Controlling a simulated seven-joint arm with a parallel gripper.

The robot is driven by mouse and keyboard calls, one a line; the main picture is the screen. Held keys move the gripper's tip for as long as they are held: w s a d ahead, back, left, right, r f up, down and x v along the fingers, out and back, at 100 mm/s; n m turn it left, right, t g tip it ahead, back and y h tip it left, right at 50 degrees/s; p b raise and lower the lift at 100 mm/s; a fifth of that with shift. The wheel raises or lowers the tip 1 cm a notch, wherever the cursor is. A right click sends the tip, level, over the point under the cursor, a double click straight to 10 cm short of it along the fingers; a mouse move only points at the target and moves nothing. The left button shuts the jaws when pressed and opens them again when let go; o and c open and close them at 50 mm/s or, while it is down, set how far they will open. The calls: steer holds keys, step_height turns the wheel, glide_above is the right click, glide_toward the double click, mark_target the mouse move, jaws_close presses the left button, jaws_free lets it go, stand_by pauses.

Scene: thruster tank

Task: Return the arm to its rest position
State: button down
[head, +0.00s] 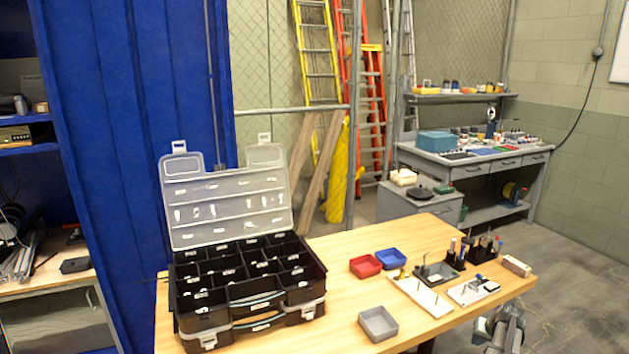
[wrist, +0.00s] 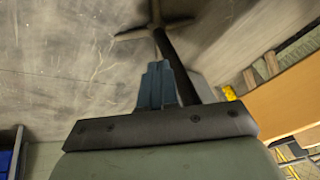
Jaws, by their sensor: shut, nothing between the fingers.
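My gripper (wrist: 157,68) shows in the wrist view as two blue-grey fingers close together beyond a dark mounting bar. The fingers are shut with nothing between them. They point over bare grey floor and touch nothing that I can see. In the head view a grey part of my arm shows at the bottom right, beside the right edge of the wooden table (head: 345,248). The fingers cannot be made out in that view.
On the table are an open black organizer case (head: 250,283), a red bin (head: 365,266), a blue bin (head: 391,259), a grey bin (head: 378,323) and tool holders (head: 437,272). In the wrist view the tabletop edge (wrist: 283,98) lies right; a dark post (wrist: 178,65) stands behind the fingers.

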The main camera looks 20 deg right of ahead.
steer(key=a+f+n+g+y, duration=0.15)
steer(key=a+f, duration=0.45)
steer(key=a, duration=0.7)
steer(key=w+a+f+n+g, duration=0.15)
steer(key=a+f, duration=0.45)
steer(key=a, duration=0.7)
steer(key=a+f+n+g+y, duration=0.15)
steer(key=a+f, duration=0.35)
steer(key=a, duration=0.8)
steer(key=s+a+f+n+g, duration=0.2)
steer(key=s+a+f+g, duration=0.1)
steer(key=s+a, duration=0.9)
steer(key=s+a+f+n+g+h, duration=0.1)
steer(key=s+a+f+g, duration=0.3)
steer(key=s+a, duration=0.8)
steer(key=a+n, duration=0.1)
steer(key=a, duration=0.1)
steer(key=shift+s+a+f+h, duration=0.25)
steer(key=shift+s+a+h, duration=0.05)
steer(key=shift+s+a, duration=0.05)
